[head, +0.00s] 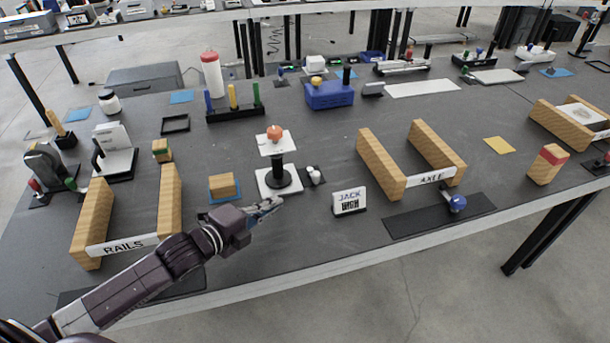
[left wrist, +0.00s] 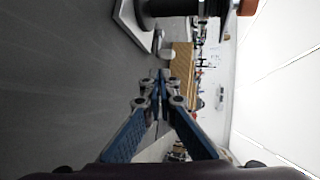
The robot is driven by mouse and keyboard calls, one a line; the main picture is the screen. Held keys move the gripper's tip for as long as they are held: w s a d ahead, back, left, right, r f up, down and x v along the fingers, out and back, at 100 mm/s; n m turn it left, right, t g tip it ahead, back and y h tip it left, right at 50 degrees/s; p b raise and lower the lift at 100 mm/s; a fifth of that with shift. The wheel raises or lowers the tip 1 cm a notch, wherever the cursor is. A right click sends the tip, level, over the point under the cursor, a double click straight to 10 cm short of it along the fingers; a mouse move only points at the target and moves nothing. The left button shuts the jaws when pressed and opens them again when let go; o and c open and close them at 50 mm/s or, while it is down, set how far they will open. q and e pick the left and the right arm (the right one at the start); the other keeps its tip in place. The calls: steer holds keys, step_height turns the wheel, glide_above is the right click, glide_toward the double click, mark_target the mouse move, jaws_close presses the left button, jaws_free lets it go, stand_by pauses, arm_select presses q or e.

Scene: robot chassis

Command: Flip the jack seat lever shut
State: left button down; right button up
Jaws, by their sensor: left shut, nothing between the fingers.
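The jack stands upright near the table's front middle, with a white base (head: 266,188), a black column (head: 278,172), a white top plate (head: 277,146) and an orange knob (head: 274,132). A small black piece with a white knob (head: 315,177) sits just right of it; I cannot tell whether this is the seat lever or how it is set. My left gripper (head: 278,203) is shut and empty, low in front of the jack base. In the left wrist view, its fingertips (left wrist: 161,75) meet, and the jack base (left wrist: 130,22) shows above them. My right gripper is out of view.
The JACK sign (head: 349,200) stands right of the gripper. A wooden block (head: 222,185) on a blue mat is to the left. The wooden RAILS holder (head: 93,218) and AXLE holder (head: 381,165) flank this area.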

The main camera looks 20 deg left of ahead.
arm_select(q)
steer(key=shift+s+d+r, duration=0.1)
steer(key=shift+s, duration=0.2)
steer(key=shift+w+d, duration=0.1)
steer(key=shift+w, duration=0.3)
glide_toward(315, 180)
steer(key=x, duration=0.3)
steer(key=p+x, duration=0.1)
steer(key=x, duration=0.1)
steer(key=shift+w, duration=0.35)
steer(key=shift+w+f, duration=0.2)
steer(key=shift+w, duration=0.25)
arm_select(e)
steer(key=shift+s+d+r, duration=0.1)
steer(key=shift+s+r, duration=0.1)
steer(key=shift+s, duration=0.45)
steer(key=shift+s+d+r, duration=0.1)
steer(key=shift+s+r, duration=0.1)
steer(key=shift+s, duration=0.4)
arm_select(q)
steer(key=shift+d, duration=0.2)
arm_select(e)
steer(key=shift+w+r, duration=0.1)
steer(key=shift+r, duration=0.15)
